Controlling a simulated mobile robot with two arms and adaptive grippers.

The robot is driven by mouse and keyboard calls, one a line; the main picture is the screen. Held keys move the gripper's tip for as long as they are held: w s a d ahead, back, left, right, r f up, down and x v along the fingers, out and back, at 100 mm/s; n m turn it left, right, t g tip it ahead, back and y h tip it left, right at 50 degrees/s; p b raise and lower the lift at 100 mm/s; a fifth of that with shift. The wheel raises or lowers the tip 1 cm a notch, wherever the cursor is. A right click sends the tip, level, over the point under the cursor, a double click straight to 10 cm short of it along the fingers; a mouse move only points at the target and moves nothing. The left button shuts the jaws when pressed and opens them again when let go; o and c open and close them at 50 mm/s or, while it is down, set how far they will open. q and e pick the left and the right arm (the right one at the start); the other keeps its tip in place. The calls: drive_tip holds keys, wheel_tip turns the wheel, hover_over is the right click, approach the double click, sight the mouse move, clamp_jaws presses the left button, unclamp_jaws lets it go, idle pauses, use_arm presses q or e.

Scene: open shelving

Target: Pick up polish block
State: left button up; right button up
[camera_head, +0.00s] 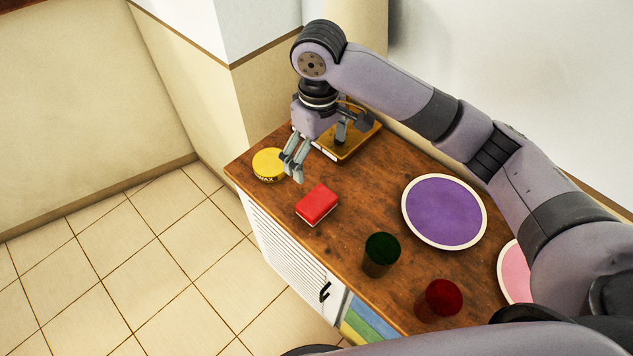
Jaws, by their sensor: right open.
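A red block (317,203) with a pale lower edge, which looks like the polish block, lies on the wooden cabinet top (345,245) near its front left edge. My right gripper (294,171) is open and empty. It points down above the cabinet top, behind and a little left of the red block, apart from it. My left gripper is not in view.
A yellow wax tin (267,164) sits close left of my right gripper. Behind the gripper is a golden tray (361,147), partly hidden. A green cup (381,254), a red cup (438,300), a purple plate (444,211) and a pink plate (513,272) stand rightward.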

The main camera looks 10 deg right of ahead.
drive_tip(key=p, duration=0.1)
approach(317, 200)
drive_tip(key=shift+s+f, duration=0.3)
drive_tip(key=shift+s, duration=0.25)
drive_tip(key=f, duration=0.3)
drive_tip(key=shift+w+d+f, duration=0.1)
drive_tip(key=shift+w+f, duration=0.1)
drive_tip(key=shift+w, duration=0.15)
drive_tip(key=shift+f+p, duration=0.45)
drive_tip(key=shift+f, duration=0.4)
wheel_tip(317, 200, down, 4)
drive_tip(key=shift+w+f+p, duration=0.1)
drive_tip(key=shift+f+p, duration=0.1)
drive_tip(key=shift+p, duration=0.35)
drive_tip(key=shift+f, duration=0.25)
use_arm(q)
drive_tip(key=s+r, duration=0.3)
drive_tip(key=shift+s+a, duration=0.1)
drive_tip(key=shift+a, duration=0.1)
use_arm(e)
drive_tip(key=shift+c, duration=0.3)
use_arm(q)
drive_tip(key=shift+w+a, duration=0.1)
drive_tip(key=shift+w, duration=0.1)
use_arm(e)
drive_tip(key=c, duration=1.2)
